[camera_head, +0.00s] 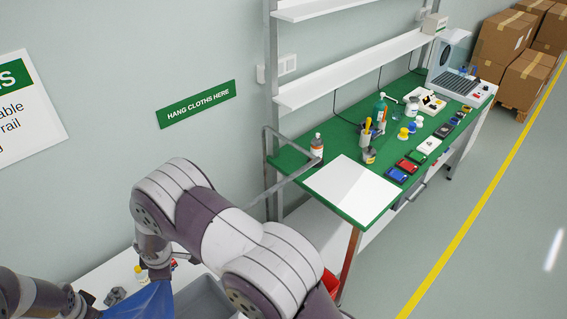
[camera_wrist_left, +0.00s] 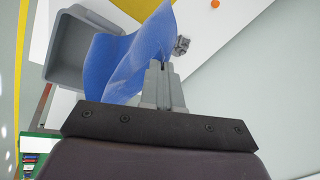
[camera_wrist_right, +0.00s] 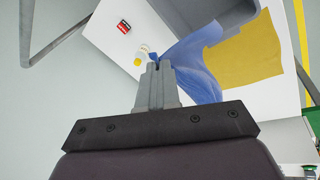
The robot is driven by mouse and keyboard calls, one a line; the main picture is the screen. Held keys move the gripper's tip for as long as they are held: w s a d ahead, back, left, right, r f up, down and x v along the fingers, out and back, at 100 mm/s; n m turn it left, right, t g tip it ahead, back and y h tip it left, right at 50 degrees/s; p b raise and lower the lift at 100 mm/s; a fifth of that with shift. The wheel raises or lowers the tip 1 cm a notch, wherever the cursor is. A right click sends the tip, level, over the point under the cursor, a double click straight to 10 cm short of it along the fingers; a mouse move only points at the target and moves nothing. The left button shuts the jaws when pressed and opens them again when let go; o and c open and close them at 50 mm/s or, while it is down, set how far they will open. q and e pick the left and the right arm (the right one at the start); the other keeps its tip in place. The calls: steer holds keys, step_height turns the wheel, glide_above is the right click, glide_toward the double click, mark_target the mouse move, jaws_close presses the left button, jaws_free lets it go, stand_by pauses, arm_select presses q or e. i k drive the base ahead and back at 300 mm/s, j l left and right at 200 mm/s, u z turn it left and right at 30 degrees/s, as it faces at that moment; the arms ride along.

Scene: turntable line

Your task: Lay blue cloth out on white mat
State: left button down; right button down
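The blue cloth (camera_head: 146,303) hangs between my two grippers over a white surface at the lower left of the head view. In the left wrist view my left gripper (camera_wrist_left: 164,68) is shut on one part of the cloth (camera_wrist_left: 125,60), which falls in folds. In the right wrist view my right gripper (camera_wrist_right: 155,68) is shut on another part of the cloth (camera_wrist_right: 195,60). The white mat (camera_head: 352,190) lies bare and flat at the near end of the green bench, right of and beyond my right arm.
A grey bin (camera_wrist_left: 64,75) stands beside the cloth. A yellow cloth (camera_wrist_right: 250,50) shows beyond it. A bottle (camera_head: 317,146) and a metal rail (camera_head: 290,181) are by the mat's left side. Blue, red and dark boxes (camera_head: 396,174) line the bench's right edge.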

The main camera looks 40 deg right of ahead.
mark_target(338, 239)
steer(key=i+l, duration=0.1)
steer(key=l, duration=4.8)
steer(key=i+u, duration=0.05)
